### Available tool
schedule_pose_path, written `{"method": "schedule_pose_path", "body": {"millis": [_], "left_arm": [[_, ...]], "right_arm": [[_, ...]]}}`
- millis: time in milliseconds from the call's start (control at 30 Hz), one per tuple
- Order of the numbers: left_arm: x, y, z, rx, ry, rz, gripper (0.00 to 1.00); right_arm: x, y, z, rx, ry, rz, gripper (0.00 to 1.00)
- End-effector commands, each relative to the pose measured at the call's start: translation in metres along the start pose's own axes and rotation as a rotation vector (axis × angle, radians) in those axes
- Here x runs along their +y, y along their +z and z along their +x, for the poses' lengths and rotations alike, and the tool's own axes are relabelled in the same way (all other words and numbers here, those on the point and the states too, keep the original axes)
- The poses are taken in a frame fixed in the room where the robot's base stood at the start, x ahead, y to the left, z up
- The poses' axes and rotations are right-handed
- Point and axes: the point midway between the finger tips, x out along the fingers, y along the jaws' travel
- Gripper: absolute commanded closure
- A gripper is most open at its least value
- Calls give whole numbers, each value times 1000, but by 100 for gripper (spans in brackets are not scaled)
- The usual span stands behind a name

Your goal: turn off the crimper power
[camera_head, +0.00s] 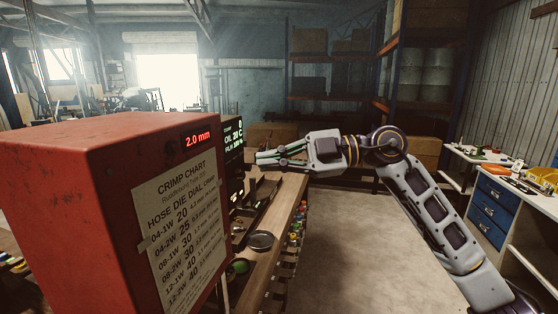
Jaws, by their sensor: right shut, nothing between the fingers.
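The crimper (75,170) is a large red box at the left, with a crimp chart on the side facing me and a red lit display (198,138) reading 2.0 mm. Beyond its right edge a dark panel (233,140) shows lit green and white text. My right gripper (262,158) points left, shut and empty, just right of the dark panel; I cannot tell if it touches anything. A green round part (238,266) shows low at the crimper's right edge. I cannot make out a power switch. My left gripper is not in view.
A wooden bench (278,215) runs back beside the crimper, with a round metal dish (261,240) on it and several small colored items along its edge. A blue drawer cabinet (492,205) stands at the right. The floor between is clear. Shelves with boxes stand behind.

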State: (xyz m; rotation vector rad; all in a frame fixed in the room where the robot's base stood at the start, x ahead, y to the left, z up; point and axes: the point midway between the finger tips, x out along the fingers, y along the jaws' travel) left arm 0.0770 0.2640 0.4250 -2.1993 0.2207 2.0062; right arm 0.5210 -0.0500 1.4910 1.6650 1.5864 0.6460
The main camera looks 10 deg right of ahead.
Motion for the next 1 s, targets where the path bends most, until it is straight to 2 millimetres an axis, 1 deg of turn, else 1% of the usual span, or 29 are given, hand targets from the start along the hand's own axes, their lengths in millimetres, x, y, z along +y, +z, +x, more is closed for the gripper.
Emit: {"method": "schedule_pose_path", "body": {"millis": [100, 633, 700, 1000], "left_arm": [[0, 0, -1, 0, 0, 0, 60], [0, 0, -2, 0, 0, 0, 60], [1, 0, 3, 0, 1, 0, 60], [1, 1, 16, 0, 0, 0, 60]], "right_arm": [[0, -1, 14, 2, 0, -1, 100], [0, 0, 74, 1, -1, 0, 100], [-1, 8, 70, -1, 1, 1, 100], [-1, 29, 62, -1, 1, 1, 100]]}}
